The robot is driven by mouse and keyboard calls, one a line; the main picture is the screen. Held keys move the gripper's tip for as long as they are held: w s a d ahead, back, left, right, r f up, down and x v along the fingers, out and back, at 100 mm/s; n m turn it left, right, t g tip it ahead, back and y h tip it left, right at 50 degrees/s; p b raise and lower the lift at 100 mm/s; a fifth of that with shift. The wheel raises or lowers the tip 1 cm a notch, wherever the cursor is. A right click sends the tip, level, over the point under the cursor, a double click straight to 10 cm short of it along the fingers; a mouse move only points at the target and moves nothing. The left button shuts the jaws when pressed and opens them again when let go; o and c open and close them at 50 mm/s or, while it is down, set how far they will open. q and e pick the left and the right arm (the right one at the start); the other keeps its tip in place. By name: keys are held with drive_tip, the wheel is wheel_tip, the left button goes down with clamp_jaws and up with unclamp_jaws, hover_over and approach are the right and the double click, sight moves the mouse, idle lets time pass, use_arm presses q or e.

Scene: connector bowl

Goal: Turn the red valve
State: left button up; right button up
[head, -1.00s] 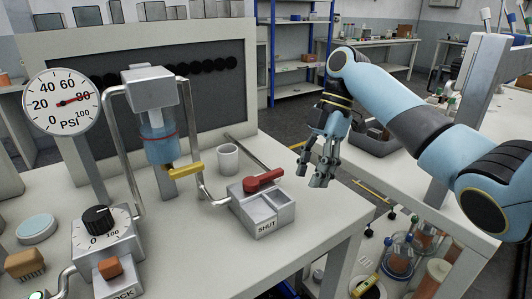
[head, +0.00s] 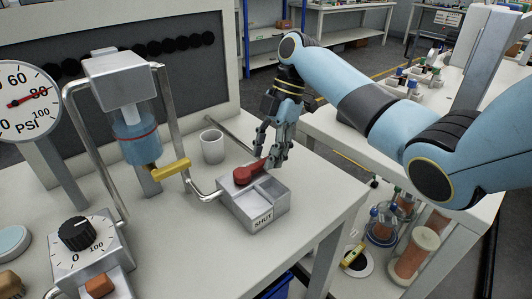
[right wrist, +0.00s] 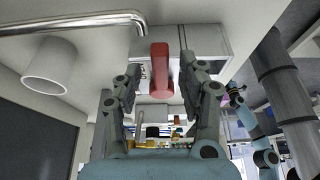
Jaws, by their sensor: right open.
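The red valve handle (head: 250,174) sits on a grey metal box (head: 245,212) marked SHUT, on the white bench. My right gripper (head: 269,164) is at the right end of the handle, just above the box. In the right wrist view the red handle (right wrist: 160,68) lies between the two open fingers (right wrist: 160,78), with a gap on both sides. The fingers are not closed on it. My left gripper is not in view.
A white cup (head: 212,147) stands behind the box. A metal pipe with a yellow lever (head: 171,169) runs into the box's left side. A pressure gauge (head: 22,102) and a black dial (head: 78,234) are at left. Bench space in front is clear.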

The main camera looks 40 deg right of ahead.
drive_tip(key=shift+a+f, duration=0.15)
drive_tip(key=shift+f, duration=0.2)
clamp_jaws()
